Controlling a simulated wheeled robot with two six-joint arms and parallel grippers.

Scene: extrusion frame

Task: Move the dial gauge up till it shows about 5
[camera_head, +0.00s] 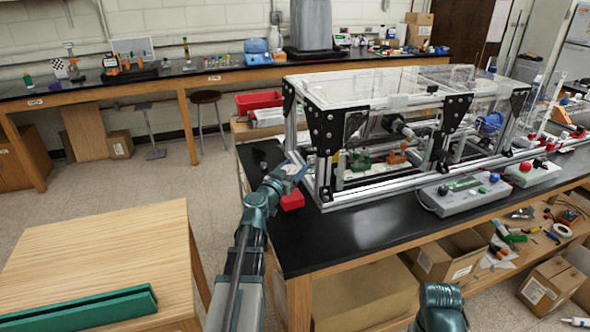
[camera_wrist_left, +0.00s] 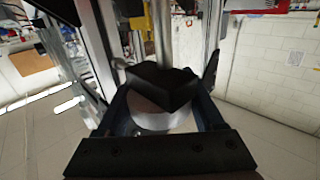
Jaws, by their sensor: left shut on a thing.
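My left gripper (camera_head: 296,172) is at the left end post of the aluminium extrusion frame (camera_head: 291,118), on the near side of the black bench. In the left wrist view its two fingers (camera_wrist_left: 158,108) are shut on a round silver-grey body, which I take to be the dial gauge (camera_wrist_left: 150,121). A black block (camera_wrist_left: 160,84) sits against it, with a metal rod (camera_wrist_left: 162,35) beyond. The gauge's face and needle do not show, so I cannot read it. In the head view the gauge is too small and covered to make out. My right gripper is out of view.
A red block (camera_head: 292,201) lies on the black bench top (camera_head: 345,229) beside the gripper. A grey control box (camera_head: 462,194) stands in front of the frame. Clear panels (camera_head: 350,88) cover the frame. A wooden table (camera_head: 100,250) stands at left, with open floor between.

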